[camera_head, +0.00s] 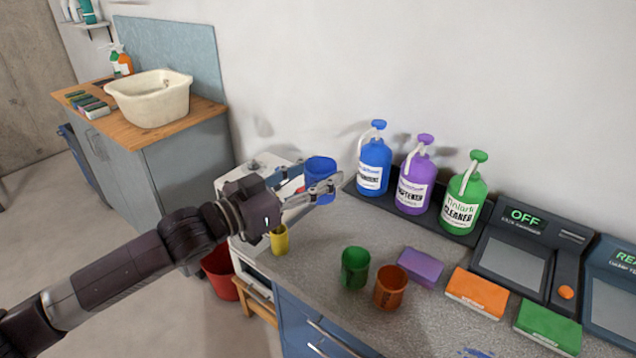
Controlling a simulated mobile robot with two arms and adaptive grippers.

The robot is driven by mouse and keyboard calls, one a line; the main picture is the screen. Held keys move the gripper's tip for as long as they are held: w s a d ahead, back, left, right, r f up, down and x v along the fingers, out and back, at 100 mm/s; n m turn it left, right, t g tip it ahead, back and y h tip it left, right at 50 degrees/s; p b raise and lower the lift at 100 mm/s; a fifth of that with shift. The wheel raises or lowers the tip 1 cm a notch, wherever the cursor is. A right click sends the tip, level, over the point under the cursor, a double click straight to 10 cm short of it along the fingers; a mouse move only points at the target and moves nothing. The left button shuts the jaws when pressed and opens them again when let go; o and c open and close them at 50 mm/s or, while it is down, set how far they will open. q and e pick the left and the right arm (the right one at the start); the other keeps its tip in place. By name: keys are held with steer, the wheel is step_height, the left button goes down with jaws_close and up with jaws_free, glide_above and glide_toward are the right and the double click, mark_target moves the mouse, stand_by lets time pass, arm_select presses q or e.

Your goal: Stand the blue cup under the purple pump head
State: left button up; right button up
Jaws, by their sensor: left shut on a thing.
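The blue cup (320,174) is held upright between the fingers of my left gripper (318,192), above the back left end of the counter. The gripper is shut on it, and the fingers cover part of its lower side. The purple pump head (426,139) tops a purple bottle (413,183). That bottle stands between a blue bottle (373,168) and a green bottle (462,203) on a dark tray (438,230). The blue cup is left of the blue bottle, apart from the purple one. My right gripper is not in view.
A yellow cup (279,240), a green cup (355,267) and an orange cup (390,287) stand on the counter (325,235). Purple, orange and green blocks (476,292) lie to the right, before dark devices (512,258). The counter just before the tray is clear.

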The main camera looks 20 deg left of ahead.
arm_select(q)
steer(key=shift+r, duration=0.35)
steer(key=shift+s+d+f, duration=0.1)
steer(key=shift+d, duration=0.05)
steer(key=s+d+f+n+t+y, duration=0.1)
steer(key=s+d+f+n+y, duration=0.1)
steer(key=s+d+f, duration=0.4)
steer(key=s+a+f+n+t+y, duration=0.2)
steer(key=s+a+f+n+y, duration=0.2)
steer(key=s+a+y, duration=0.3)
steer(key=shift+s+a+f+n+y, duration=0.3)
steer(key=shift+s+a+f+y, duration=0.15)
steer(key=shift+f, duration=0.2)
